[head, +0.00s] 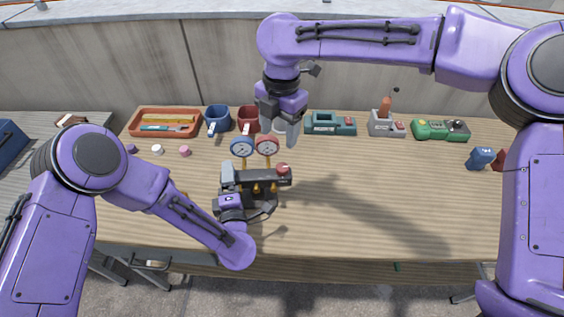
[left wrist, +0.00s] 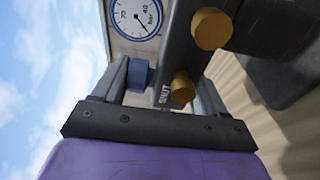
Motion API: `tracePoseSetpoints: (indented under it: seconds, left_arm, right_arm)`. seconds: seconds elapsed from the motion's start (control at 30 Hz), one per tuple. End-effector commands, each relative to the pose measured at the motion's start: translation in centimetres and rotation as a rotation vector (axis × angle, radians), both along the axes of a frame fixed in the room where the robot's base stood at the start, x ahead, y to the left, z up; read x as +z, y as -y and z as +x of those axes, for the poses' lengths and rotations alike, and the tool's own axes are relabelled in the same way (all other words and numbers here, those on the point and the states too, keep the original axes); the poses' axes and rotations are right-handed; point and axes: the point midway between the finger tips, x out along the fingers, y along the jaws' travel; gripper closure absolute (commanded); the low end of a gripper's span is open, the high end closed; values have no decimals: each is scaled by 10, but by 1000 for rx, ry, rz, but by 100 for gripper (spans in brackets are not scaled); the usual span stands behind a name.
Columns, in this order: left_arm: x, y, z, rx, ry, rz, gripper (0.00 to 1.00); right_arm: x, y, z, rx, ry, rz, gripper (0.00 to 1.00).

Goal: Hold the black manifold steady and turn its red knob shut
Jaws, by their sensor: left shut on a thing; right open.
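The black manifold (head: 262,177) stands on the bench with a blue-rimmed gauge (head: 241,147) and a red-rimmed gauge (head: 267,146) above it. Its red knob (head: 283,169) is at the right end. My left gripper (head: 229,182) is shut on the manifold's left end. In the left wrist view the manifold (left wrist: 180,45) shows brass fittings, "SHUT" lettering and a blue knob (left wrist: 138,73) between the fingers. My right gripper (head: 280,128) is open and empty, above and behind the red knob, near the red-rimmed gauge. The red knob is out of the left wrist view.
An orange tray (head: 137,128), a blue holder (head: 217,115), a red holder (head: 248,113), a green charger (head: 330,132), a grey device (head: 388,131) and a green case (head: 428,133) line the back. The bench right of the manifold is clear.

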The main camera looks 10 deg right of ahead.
Motion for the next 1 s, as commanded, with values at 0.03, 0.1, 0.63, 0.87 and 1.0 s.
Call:
tracePoseSetpoints:
  seconds: [0.03, 0.1, 0.63, 0.87, 1.0]
  left_arm:
    - [0, 0, 0, -2, -1, 1, 100]
    - [0, 0, 0, -2, -1, 1, 100]
    - [0, 1, 0, -2, -1, 1, 100]
    - [0, 1, 0, -2, -1, 1, 100]
    - [0, 1, 0, -2, -1, 0, 100]
  right_arm:
    - [1, 1, 1, 138, 11, -7, 38]
    - [2, 4, 1, 330, 21, -22, 38]
    - [-43, 8, 1, 718, 22, -35, 38]
    - [-95, 8, 1, 717, 24, -35, 38]
    - [-113, 8, 2, 716, 26, -36, 38]
